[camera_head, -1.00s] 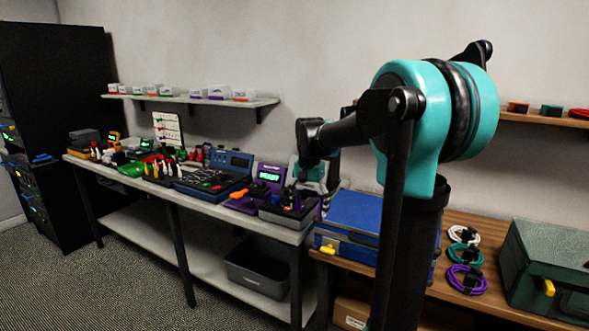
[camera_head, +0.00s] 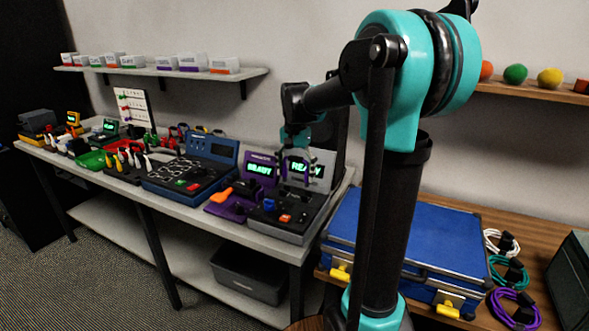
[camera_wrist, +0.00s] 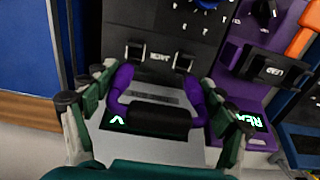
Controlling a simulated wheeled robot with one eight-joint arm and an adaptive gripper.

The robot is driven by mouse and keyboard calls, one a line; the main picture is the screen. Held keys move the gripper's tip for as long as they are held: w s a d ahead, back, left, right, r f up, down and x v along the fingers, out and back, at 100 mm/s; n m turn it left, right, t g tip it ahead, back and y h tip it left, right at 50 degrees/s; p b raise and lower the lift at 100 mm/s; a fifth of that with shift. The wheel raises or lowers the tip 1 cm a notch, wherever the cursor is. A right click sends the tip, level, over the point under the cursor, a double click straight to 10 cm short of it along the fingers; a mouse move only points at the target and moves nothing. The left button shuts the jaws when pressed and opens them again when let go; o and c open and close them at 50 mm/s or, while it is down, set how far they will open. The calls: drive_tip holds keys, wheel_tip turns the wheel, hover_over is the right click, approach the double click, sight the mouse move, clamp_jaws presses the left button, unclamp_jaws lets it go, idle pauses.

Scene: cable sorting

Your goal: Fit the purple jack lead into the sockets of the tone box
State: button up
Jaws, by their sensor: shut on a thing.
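The purple jack lead (camera_wrist: 194,96), with purple ends and a black middle, is in my gripper (camera_wrist: 155,112) in the wrist view, its fingers on either side. Its ends point toward two sockets labelled JACK (camera_wrist: 135,52) on the dark panel of the tone box and appear short of them. The tone box (camera_head: 290,228) is grey, at the right end of the grey bench, with a lit green READY screen (camera_head: 306,171). The lead partly covers that screen in the wrist view. In the head view my gripper (camera_head: 296,165) is in front of the screen.
A purple box (camera_head: 258,170) with an orange-handled lever stands close left of the tone box. A blue tester (camera_head: 205,165) is farther left. A blue case (camera_head: 400,235) and coiled leads (camera_head: 515,310) lie on the wooden table at right.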

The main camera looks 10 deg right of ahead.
sight(295, 197)
drive_tip(key=shift+f, duration=2.25)
drive_tip(key=shift+s+f, duration=0.15)
drive_tip(key=shift+f, duration=0.05)
drive_tip(key=shift+f, duration=0.3)
drive_tip(key=c, duration=0.5)
drive_tip(key=shift+c, duration=0.2)
drive_tip(key=shift+o, duration=1.3)
drive_tip(key=shift+s+f, duration=0.1)
drive_tip(key=shift+f, duration=0.55)
drive_tip(key=shift+r, duration=0.1)
drive_tip(key=o, duration=1.3)
drive_tip(key=shift+o, duration=0.2)
